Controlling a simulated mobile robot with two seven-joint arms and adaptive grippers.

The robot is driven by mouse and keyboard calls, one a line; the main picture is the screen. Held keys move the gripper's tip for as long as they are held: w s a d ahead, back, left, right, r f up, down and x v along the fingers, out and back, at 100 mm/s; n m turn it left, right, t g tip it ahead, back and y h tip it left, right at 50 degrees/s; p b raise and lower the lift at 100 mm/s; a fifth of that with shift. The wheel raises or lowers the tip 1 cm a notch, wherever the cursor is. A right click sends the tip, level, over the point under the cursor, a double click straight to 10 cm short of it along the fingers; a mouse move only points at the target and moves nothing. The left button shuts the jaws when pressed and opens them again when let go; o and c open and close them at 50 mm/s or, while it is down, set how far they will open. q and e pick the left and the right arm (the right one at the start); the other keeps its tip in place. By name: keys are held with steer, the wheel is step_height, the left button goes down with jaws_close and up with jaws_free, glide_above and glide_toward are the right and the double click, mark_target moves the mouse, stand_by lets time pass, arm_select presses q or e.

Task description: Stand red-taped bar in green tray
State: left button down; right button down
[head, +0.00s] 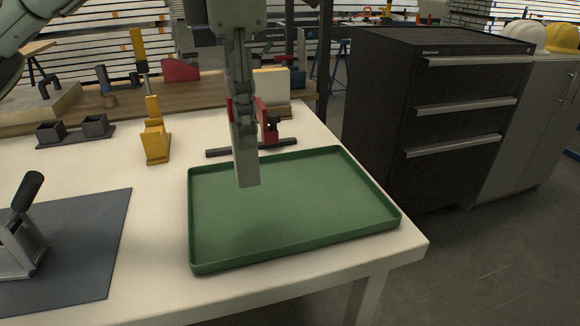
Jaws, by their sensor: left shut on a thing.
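My left gripper (243,118) points down from the top of the head view and is shut on a grey bar (247,170). The bar hangs roughly upright below the fingers, and its lower end appears to be above the green tray (295,251). The tray is a shallow rectangle with a low rim on the white table, and its floor is bare apart from a soft shadow. The gripper hides the bar's upper part. Red shows beside the fingers, but I cannot tell whether any of it is tape on the bar. My right gripper is out of view.
A red clamp (265,118) on a dark rail stands behind the tray. A yellow toggle clamp (154,140) and dark blocks (95,126) stand at back left. A dark mat (85,235) with a black-handled tool (25,195) lies left. A black drawer cabinet (385,100) stands right.

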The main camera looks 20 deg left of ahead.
arm_select(q)
steer(key=w+d+f, duration=0.1)
steer(key=f, duration=0.1)
steer(key=w+d+f, duration=0.2)
steer(key=f, duration=0.1)
steer(key=w+d+f, duration=0.1)
steer(key=f, duration=0.1)
steer(key=shift+w+d+f+p, duration=0.2)
steer(key=shift+w+f+p, duration=0.05)
steer(key=shift+f+p, duration=0.05)
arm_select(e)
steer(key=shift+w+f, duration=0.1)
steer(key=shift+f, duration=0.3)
arm_select(q)
steer(key=shift+f, duration=0.15)
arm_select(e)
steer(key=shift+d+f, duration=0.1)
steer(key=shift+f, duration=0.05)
arm_select(q)
steer(key=c, duration=1.4)
jaws_free()
steer(key=shift+o, duration=0.9)
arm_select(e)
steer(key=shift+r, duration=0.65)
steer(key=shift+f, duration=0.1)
